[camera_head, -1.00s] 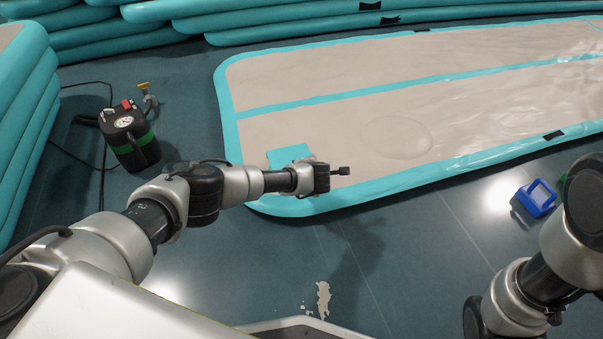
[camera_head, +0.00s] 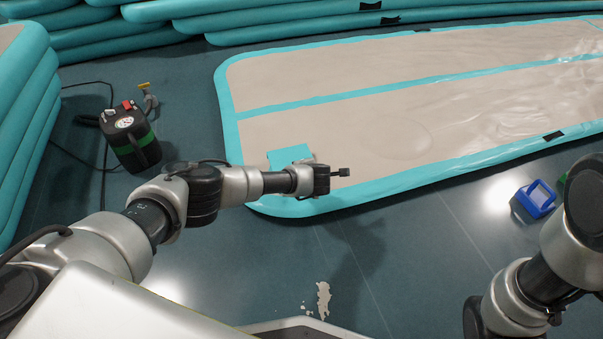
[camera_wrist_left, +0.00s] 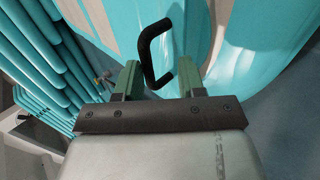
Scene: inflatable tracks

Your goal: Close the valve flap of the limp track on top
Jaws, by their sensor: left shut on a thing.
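The limp track (camera_head: 330,80) is a flat beige mat with a teal border and a teal stripe, spread across the middle and right of the head view. A teal square patch (camera_head: 289,153), which looks like the valve flap, is at its near left end. My forearm partly covers it, and I cannot tell if it is open or closed. My left gripper (camera_head: 340,172) is over the track's near edge, right of the patch. In the left wrist view it is shut on a bent black handle (camera_wrist_left: 147,45) between its green fingers. My right gripper is out of view.
A black pump (camera_head: 130,140) with a green band and cables stands on the floor at left. Teal tracks are stacked at the left (camera_head: 25,120) and back (camera_head: 100,30). A blue object (camera_head: 536,198) lies at right. A pale patch (camera_head: 323,298) marks the open floor in front.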

